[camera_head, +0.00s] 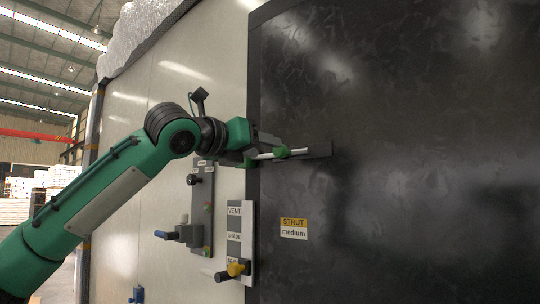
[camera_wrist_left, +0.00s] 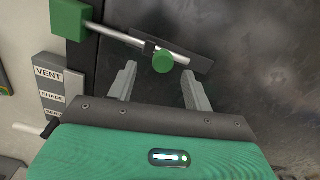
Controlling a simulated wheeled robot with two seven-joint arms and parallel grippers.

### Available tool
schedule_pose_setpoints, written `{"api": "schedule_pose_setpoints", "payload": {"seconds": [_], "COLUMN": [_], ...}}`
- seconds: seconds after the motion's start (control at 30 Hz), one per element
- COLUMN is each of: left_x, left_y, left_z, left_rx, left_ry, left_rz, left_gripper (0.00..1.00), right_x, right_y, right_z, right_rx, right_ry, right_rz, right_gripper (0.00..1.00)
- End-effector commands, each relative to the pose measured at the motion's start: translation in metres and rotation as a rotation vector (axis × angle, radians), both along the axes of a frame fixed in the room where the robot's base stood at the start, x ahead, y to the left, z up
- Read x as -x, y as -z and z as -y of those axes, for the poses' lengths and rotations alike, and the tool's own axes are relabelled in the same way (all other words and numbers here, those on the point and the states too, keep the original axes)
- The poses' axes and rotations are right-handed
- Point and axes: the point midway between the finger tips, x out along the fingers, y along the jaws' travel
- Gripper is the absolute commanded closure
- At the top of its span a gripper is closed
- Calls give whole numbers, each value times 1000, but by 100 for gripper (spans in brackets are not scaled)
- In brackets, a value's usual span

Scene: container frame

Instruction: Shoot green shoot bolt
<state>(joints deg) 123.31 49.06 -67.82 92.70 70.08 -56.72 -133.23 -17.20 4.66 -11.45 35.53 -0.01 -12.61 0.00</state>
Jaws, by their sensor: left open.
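The green shoot bolt is a pale metal rod with a round green knob (camera_head: 282,152) on a dark backing plate (camera_head: 318,150). In the left wrist view the knob (camera_wrist_left: 163,62) sits just beyond and between the fingertips. The rod (camera_wrist_left: 120,36) runs left to a green block (camera_wrist_left: 70,19) on the pale wall; whether its end is inside the block I cannot tell. The block (camera_head: 249,160) also shows in the head view. My left gripper (camera_wrist_left: 159,76) is open, with nothing between its fingers; in the head view it (camera_head: 268,142) is partly hidden by its wrist. My right gripper is out of view.
Below the bolt is a VENT panel (camera_head: 234,222) with a yellow knob (camera_head: 236,269). Left of it is a grey panel (camera_head: 202,212) with a black knob and a blue-tipped handle (camera_head: 166,235). A STRUT label (camera_head: 294,228) is on the black door (camera_head: 400,200).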

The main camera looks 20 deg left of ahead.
Motion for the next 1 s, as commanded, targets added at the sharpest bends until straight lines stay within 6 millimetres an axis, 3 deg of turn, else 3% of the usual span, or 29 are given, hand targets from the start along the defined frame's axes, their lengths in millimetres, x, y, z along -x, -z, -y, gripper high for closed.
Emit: {"api": "schedule_pose_setpoints", "payload": {"seconds": [0.2,0.4,0.6,1.0], "left_x": [49,79,91,91], "left_y": [4,2,1,1], "left_z": [-19,-31,-35,-35], "left_rx": [1,1,1,1], "left_ry": [-1,-1,-1,-1], "left_rz": [4,3,0,0], "left_gripper": [49,49,49,49], "right_x": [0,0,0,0], "right_y": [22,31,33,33], "right_z": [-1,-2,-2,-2], "right_rx": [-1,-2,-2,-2], "right_ry": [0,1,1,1], "right_rz": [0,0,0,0], "right_gripper": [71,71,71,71]}}
